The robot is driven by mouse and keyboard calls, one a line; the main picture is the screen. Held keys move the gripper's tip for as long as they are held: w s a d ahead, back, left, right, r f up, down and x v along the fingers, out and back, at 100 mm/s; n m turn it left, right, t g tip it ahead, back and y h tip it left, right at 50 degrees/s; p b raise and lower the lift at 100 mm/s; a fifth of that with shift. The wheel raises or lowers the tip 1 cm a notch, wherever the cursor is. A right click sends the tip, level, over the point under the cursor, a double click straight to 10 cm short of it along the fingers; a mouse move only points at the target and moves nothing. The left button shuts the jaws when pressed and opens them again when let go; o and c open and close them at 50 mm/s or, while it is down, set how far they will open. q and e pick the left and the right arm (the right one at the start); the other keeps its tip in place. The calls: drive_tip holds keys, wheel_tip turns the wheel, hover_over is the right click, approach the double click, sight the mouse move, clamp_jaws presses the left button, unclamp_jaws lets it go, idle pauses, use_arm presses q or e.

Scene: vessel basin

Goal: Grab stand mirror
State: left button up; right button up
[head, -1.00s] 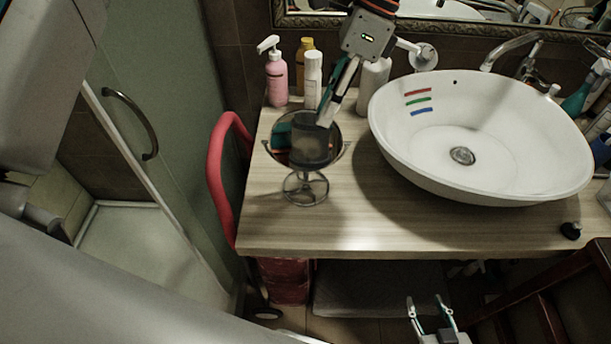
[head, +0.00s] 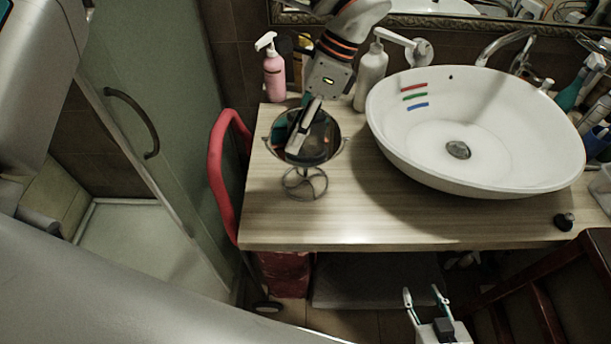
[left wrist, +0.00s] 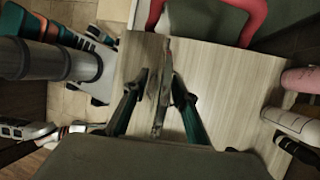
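The stand mirror (head: 322,150) is a round mirror on a wire-like round foot, upright near the left end of the wooden counter. My left gripper (head: 300,143) is at the mirror in the head view, covering part of its disc. In the left wrist view the mirror (left wrist: 161,85) appears edge-on between the two fingers of my left gripper (left wrist: 158,85). The fingers are apart, with a gap on each side of it. My right gripper (head: 423,292) is open and empty, low in front of the counter.
A white basin (head: 470,165) stands right of the mirror on the counter (head: 330,228). A pink pump bottle (head: 273,75) and a white bottle (head: 371,75) stand behind the mirror. A red curved rail (head: 217,170) is beside the counter's left edge.

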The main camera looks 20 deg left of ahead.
use_arm(q)
clamp_jaws()
drive_tip(key=shift+r, duration=0.1)
